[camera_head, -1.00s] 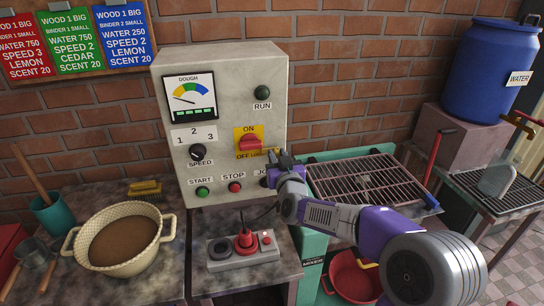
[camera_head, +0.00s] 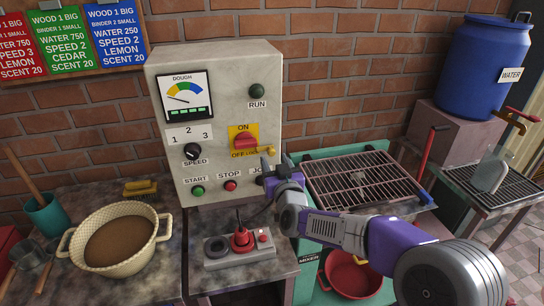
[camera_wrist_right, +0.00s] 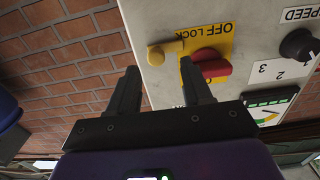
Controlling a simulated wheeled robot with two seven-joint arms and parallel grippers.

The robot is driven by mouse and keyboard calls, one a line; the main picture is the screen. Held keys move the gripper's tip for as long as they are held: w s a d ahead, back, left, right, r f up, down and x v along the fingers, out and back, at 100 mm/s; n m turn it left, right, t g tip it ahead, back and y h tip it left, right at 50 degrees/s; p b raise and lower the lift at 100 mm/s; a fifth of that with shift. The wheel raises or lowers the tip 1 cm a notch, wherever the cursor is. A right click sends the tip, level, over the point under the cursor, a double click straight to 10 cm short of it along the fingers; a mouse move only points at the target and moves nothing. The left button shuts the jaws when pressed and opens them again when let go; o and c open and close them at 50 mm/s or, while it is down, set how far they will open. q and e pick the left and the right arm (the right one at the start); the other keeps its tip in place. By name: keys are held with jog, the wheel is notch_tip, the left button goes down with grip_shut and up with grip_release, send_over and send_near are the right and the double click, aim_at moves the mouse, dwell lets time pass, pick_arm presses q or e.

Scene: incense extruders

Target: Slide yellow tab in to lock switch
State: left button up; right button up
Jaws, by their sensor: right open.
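The red rotary switch (camera_head: 245,141) sits on a yellow ON/OFF LOCK plate on the control panel. The yellow tab (camera_head: 266,151) sticks out at the plate's lower right. In the right wrist view, the tab shows a round yellow end (camera_wrist_right: 156,55) and a thin bar reaching the plate beside the red switch (camera_wrist_right: 211,65). My right gripper (camera_head: 269,166) is just below the tab in the head view. Its fingers (camera_wrist_right: 160,86) are open and empty in the wrist view, with the tab's round end beyond the gap between them, apart from both. My left gripper is out of view.
The grey panel (camera_head: 220,75) carries a speed knob (camera_head: 193,152) and push buttons; my gripper partly covers the JOG label. Below is a control box (camera_head: 240,247) with a red plug. A bowl (camera_head: 119,239) stands left; a wire rack (camera_head: 365,178) lies right.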

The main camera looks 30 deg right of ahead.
jog(key=v, duration=0.3)
jog(key=shift+s+a, duration=0.15)
jog(key=shift+s, duration=0.15)
dwell(0.3)
